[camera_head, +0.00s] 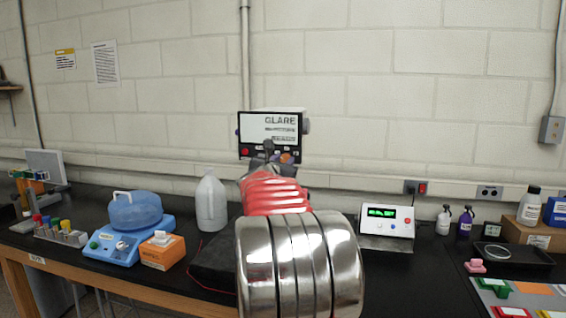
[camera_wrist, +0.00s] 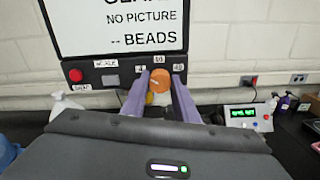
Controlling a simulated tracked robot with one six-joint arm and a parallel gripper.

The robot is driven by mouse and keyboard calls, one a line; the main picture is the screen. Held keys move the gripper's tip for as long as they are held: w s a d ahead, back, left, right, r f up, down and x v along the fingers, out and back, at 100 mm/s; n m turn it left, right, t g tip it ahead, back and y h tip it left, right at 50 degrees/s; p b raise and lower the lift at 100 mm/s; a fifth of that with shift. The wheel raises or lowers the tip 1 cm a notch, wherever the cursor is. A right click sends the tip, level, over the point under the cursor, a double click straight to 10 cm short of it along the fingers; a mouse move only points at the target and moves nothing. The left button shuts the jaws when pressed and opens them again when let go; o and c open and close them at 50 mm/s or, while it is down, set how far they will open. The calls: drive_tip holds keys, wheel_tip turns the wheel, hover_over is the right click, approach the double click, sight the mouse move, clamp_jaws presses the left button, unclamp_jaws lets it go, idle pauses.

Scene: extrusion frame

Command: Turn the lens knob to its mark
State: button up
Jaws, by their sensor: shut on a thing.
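The lens knob (camera_wrist: 161,79) is orange and sits on the lower front panel of a boxy instrument with a white screen (camera_wrist: 120,22). Small white labels surround the knob at left, top and right; their print is too small to read surely. A pale line shows on the knob's face, but its exact pointing is unclear. My gripper (camera_wrist: 160,86) is shut on the knob, one purple finger on each side. In the head view the instrument (camera_head: 270,130) stands against the wall, and my arm hides much of its lower panel around my gripper (camera_head: 271,155).
A red button (camera_wrist: 75,75) is at the panel's left. A white box with a green display (camera_head: 387,215) stands to the right. A white jug (camera_head: 211,203) and a blue scale (camera_head: 122,243) with a blue container stand to the left on the black bench.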

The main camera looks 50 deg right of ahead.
drive_tip(key=shift+c, duration=0.7)
drive_tip(key=shift+a, duration=0.2)
drive_tip(key=shift+c, duration=0.3)
drive_tip(key=shift+s+d, duration=0.1)
drive_tip(key=shift+d, duration=0.1)
drive_tip(key=shift+m, duration=0.3)
drive_tip(key=m, duration=0.4)
drive_tip(key=shift+s+d+m, duration=0.1)
drive_tip(key=shift+m, duration=0.3)
drive_tip(key=m, duration=0.6)
drive_tip(key=shift+m, duration=0.3)
drive_tip(key=shift+f, duration=0.1)
